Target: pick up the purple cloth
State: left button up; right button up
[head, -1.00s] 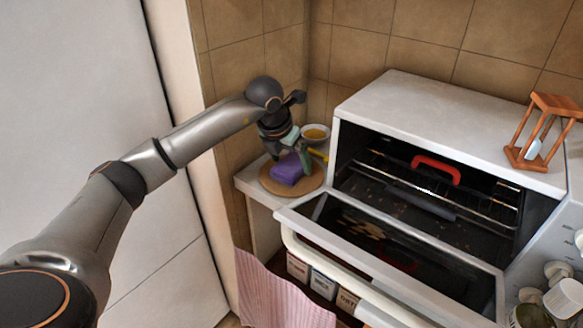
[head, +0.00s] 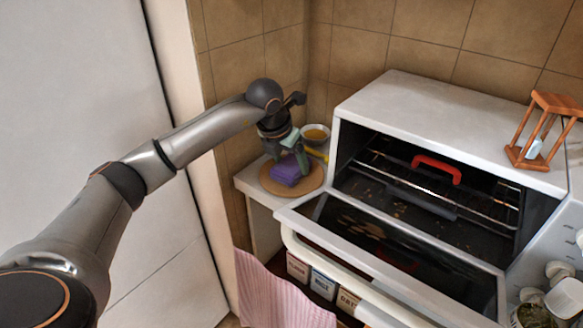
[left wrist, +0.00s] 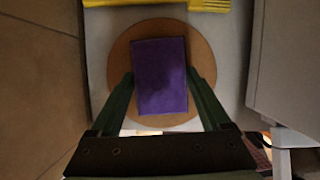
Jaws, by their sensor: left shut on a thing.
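The purple cloth (head: 290,170) is a folded block on a round brown board (head: 311,184) on the counter left of the oven. My left gripper (head: 290,160) reaches down over it. In the left wrist view the cloth (left wrist: 160,75) lies between the two green fingers of my left gripper (left wrist: 161,82), one at each long side. The gripper is shut on the cloth, which still appears to be at the board (left wrist: 118,55). My right gripper is in neither view.
A bowl (head: 316,134) with yellow contents stands behind the board, near a yellow item (head: 318,155). To the right, the white oven (head: 440,120) has its door (head: 400,245) lowered open. A pink striped cloth (head: 275,295) hangs below. Tiled walls close the corner.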

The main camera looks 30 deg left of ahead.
aim_at(295, 161)
pick_arm(q)
jog(key=c, duration=0.4)
jog(key=shift+r, duration=0.1)
jog(key=shift+r, duration=0.55)
jog(key=r, duration=0.3)
jog(key=shift+s+d+r, duration=0.1)
jog(key=shift+s, duration=0.1)
jog(key=s+d+r, duration=0.1)
jog(key=s+r, duration=0.2)
jog(key=s, duration=0.1)
jog(key=s+d+r, duration=0.1)
jog(key=s+r, duration=0.2)
jog(key=s, duration=0.1)
jog(key=s+d+r+b, duration=0.1)
jog(key=s+d+r, duration=0.1)
jog(key=s, duration=0.3)
jog(key=shift+d+r, duration=0.1)
jog(key=shift+r, duration=0.45)
